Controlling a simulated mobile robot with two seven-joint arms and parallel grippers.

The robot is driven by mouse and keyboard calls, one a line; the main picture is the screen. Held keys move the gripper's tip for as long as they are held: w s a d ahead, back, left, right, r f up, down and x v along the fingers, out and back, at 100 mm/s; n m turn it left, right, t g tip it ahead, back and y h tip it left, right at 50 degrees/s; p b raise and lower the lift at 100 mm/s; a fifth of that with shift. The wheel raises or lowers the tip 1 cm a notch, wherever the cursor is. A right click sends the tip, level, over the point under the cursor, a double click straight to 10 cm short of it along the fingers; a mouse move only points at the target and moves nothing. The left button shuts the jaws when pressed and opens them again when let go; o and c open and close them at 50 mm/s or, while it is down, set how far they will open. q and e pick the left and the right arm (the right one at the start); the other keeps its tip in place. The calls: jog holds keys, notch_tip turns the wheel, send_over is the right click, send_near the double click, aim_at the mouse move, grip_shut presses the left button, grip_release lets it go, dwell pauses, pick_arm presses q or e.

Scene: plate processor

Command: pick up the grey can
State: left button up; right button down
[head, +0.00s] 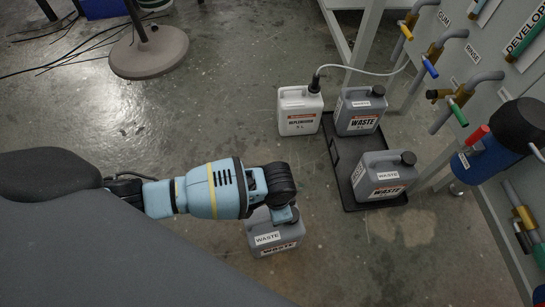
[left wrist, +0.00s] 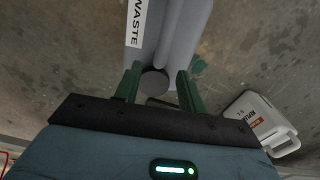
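A grey can with "WASTE" labels (head: 275,238) stands on the floor just below my left gripper (head: 291,214) in the head view. In the left wrist view the grey can (left wrist: 172,28) fills the top middle, with its dark round cap (left wrist: 153,81) between the two green fingers of my left gripper (left wrist: 160,72). The fingers are apart, with gaps beside the cap. The wrist hides part of the can's top in the head view, and I cannot tell whether the fingers touch it. My right gripper is not in view.
Two more grey waste cans (head: 360,112) (head: 383,178) stand on a black tray (head: 337,160) to the right. A white can (head: 300,110) with a hose stands left of it. A panel with pipes and valves (head: 462,60) lines the right side. Floor around the near can is clear.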

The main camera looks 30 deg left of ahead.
aim_at(273, 228)
pick_arm(q)
jog(key=f+b, duration=0.1)
jog(key=f, duration=0.2)
jog(key=f+b, duration=0.1)
jog(key=shift+s+a+f+b, duration=0.3)
jog(key=shift+s+f+b, duration=0.05)
jog(key=shift+f, duration=0.15)
jog(key=shift+c, duration=0.4)
jog(key=c, duration=0.7)
grip_shut()
